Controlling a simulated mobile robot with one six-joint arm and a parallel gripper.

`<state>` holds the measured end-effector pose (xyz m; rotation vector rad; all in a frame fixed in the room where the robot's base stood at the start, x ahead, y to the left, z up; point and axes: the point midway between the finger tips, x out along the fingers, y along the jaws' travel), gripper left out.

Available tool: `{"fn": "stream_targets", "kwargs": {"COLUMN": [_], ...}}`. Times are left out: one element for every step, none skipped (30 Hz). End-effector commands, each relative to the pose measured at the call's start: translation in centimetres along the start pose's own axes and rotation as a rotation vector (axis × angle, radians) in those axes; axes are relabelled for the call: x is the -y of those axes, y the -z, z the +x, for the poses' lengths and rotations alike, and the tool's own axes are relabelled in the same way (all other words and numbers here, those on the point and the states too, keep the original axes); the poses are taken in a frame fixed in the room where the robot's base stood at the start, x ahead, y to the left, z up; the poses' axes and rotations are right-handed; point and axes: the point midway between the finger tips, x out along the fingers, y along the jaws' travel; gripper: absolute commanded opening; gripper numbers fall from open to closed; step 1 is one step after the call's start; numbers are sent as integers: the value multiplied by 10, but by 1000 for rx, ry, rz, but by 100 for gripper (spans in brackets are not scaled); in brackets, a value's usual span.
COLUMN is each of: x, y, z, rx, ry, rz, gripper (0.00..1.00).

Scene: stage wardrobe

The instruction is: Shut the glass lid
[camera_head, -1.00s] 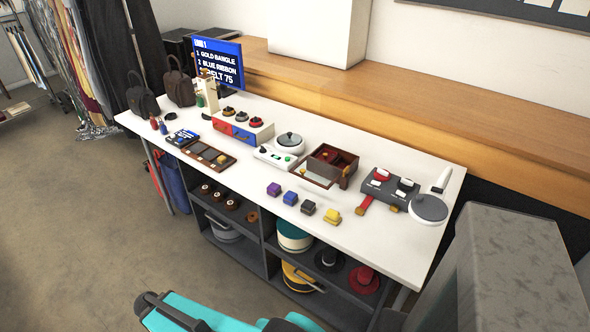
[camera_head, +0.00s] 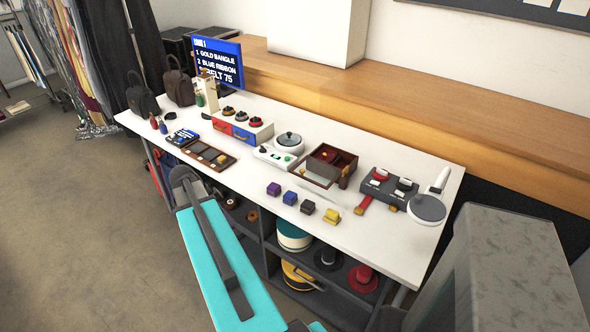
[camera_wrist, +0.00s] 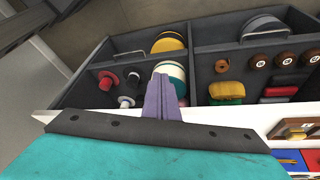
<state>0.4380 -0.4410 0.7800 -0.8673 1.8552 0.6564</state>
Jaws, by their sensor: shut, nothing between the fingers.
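A dark wooden case (camera_head: 345,160) with compartments stands on the white table in the head view. Its glass lid (camera_head: 312,170), a clear pane in a brown frame, is swung open at the case's front left, low over the tabletop. My gripper (camera_wrist: 163,80) shows in the wrist view with its fingers together and nothing held. It is over or in front of the shelf unit below the table. The case and lid are outside the wrist view. My arm rises at the table's front edge in the head view, left of the case; my fingertips cannot be made out there.
Several coloured blocks (camera_head: 307,207) line the front edge before the case. A white device with a round pan (camera_head: 289,142) stands left of it, a dark switch box (camera_head: 387,188) right. Below, the shelf unit (camera_wrist: 205,32) holds hats and spools. A grey block (camera_head: 515,250) stands front right.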

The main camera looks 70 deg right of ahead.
Motion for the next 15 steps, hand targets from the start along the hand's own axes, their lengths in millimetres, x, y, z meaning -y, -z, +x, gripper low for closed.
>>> {"fn": "stream_targets", "kwargs": {"x": [5, 7, 8, 9, 10, 10, 9, 9, 8, 6, 5, 2, 0, -2, -4], "y": [26, 39, 57, 70, 85, 103, 116, 130, 148, 161, 173, 188, 199, 208, 219], "z": [-9, -14, -20, -24, -29, -35, -40, -45, -51, -55, -60, -65, -69, -72, -76], "rx": [-13, -22, -32, -40, -49, -60, -68, -77, -89, -96, -104, -115, -122, -128, -135], "ry": [5, 7, 11, 14, 17, 21, 23, 26, 31, 34, 38, 41, 44, 47, 50], "rz": [88, 139, 207, 258, 309, 378, 430, 481, 548, 596, 643, 700, 741, 779, 822], "gripper": [0, 0, 0, 0, 0, 0, 0, 0, 0, 0, 0, 0, 0, 0, 0]}}
